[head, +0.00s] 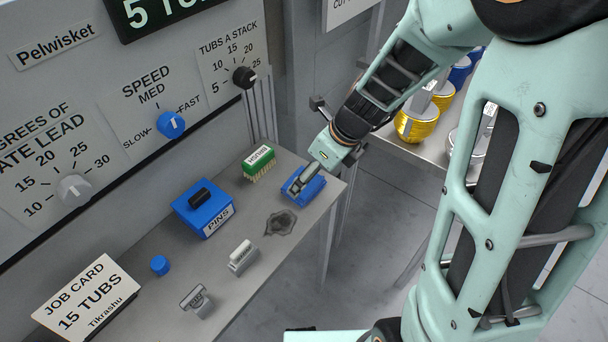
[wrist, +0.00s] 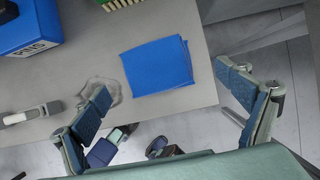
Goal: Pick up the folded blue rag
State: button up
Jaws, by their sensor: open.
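The folded blue rag (wrist: 157,66) lies flat on the grey shelf near its right end in the wrist view. In the head view the rag (head: 313,188) is partly hidden behind my gripper (head: 299,188). In the wrist view my gripper (wrist: 168,90) is open, with one finger on each side of the rag's near edge and nothing between them. The left finger overlaps the dark stain beside the rag, and the right finger is out past the shelf's end. I cannot tell how high the fingers are above the shelf.
On the shelf (head: 150,290) are a green brush (head: 258,164), a blue PINS box (head: 204,212), a blue cap (head: 160,265), two small stamp-like items (head: 242,257) and a job card (head: 85,295). A dark stain (head: 281,223) marks the shelf.

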jog(key=b+x, duration=0.1)
jog(key=x, duration=0.4)
jog(key=shift+a+b, duration=0.15)
jog(key=shift+b, duration=0.2)
jog(key=shift+r, duration=0.15)
jog(key=c, duration=1.2)
jog(key=shift+c, duration=0.2)
jog(key=shift+r, duration=0.1)
